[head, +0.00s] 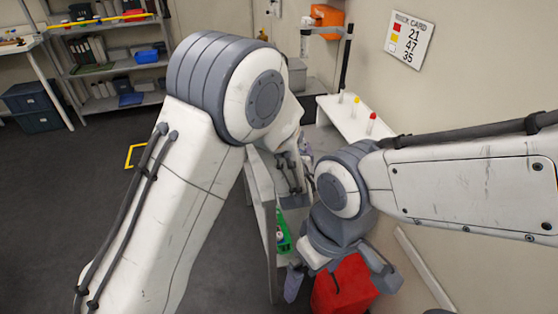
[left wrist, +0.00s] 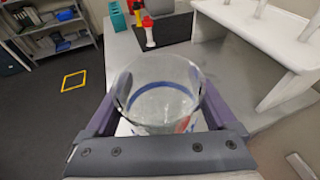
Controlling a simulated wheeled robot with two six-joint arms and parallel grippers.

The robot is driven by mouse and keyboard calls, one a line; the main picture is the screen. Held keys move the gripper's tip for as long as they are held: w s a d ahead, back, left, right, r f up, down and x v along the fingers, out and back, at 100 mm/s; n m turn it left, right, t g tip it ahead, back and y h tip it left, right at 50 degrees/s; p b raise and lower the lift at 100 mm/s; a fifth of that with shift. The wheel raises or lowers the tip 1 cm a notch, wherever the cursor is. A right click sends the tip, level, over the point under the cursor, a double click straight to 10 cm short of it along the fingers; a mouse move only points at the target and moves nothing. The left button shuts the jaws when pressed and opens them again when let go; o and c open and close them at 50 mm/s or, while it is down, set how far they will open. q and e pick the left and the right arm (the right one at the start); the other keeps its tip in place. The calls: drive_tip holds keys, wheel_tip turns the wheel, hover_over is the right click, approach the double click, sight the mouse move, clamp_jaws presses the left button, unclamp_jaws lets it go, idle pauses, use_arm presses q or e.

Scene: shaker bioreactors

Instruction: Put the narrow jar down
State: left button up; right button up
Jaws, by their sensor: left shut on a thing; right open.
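The narrow jar (left wrist: 160,98) is clear glass with a blue ring. In the left wrist view it stands between the two fingers of my left gripper (left wrist: 159,86), which is shut on it. Its base is hidden, so I cannot tell whether it touches the white bench (left wrist: 160,52) under it. In the head view my left arm covers the jar and most of that gripper. My right gripper (head: 338,282) is open and empty, with its fingers spread above a red bin (head: 345,290).
A red-capped bottle (left wrist: 149,32) and a teal rack (left wrist: 117,16) stand on the bench beyond the jar. A raised white shelf (left wrist: 255,28) is at right. In the head view, small red- and yellow-capped bottles stand on this shelf (head: 350,118). A yellow floor outline (head: 135,156) lies left.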

use_arm(q)
drive_tip(key=shift+w+a+f, duration=0.35)
drive_tip(key=shift+a+f, duration=0.1)
drive_tip(key=shift+a, duration=0.15)
wheel_tip(320, 180, down, 4)
drive_tip(key=shift+a+f+b, duration=0.1)
drive_tip(key=shift+a+b, duration=0.05)
drive_tip(key=shift+b, duration=1.05)
drive_tip(key=o, duration=1.2)
drive_tip(key=shift+o, duration=0.2)
